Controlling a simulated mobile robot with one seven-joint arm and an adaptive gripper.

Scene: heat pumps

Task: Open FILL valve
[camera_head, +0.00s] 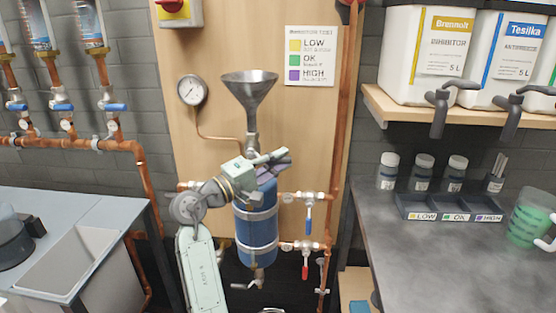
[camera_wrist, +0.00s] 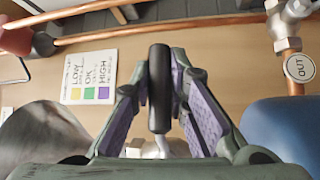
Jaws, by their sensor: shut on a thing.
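My gripper (camera_head: 268,163) is just below the steel funnel (camera_head: 250,88), at the top of the blue tank (camera_head: 257,220). In the wrist view my gripper (camera_wrist: 160,78) has its two purple-padded fingers on either side of a black lever handle (camera_wrist: 158,90), shut on it. The handle runs lengthwise between the fingers, with a bright metal stem at its lower end. The valve body under the funnel is mostly hidden by my gripper in the head view. No FILL label can be read.
A pressure gauge (camera_head: 192,90) is on the wooden panel left of the funnel. Blue (camera_head: 308,219) and red (camera_head: 305,270) lever valves are on pipes right of the tank. A copper pipe (camera_head: 338,150) runs up the panel. A dark worktop (camera_head: 430,255) stands at right.

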